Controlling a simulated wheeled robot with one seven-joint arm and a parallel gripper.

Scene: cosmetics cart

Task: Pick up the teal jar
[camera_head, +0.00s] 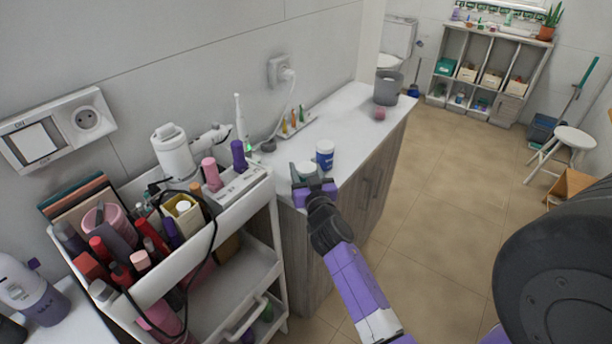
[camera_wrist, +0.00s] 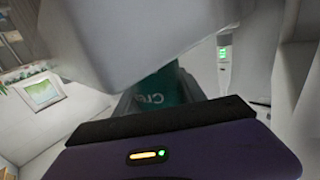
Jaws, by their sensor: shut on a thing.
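The teal jar (camera_head: 306,169) is at the near end of the white counter, with a pale lid on top. My gripper (camera_head: 314,187) is shut on the jar, reaching it from the front. In the wrist view, the jar's teal side (camera_wrist: 166,86) with white lettering shows between the jaws. A large pale grey shape, probably the lid, covers much of the upper wrist view. I cannot tell whether the jar's base touches the counter.
A blue-and-white jar (camera_head: 325,155) stands just right of the teal jar. A white cart (camera_head: 232,262) full of cosmetics is at the left.

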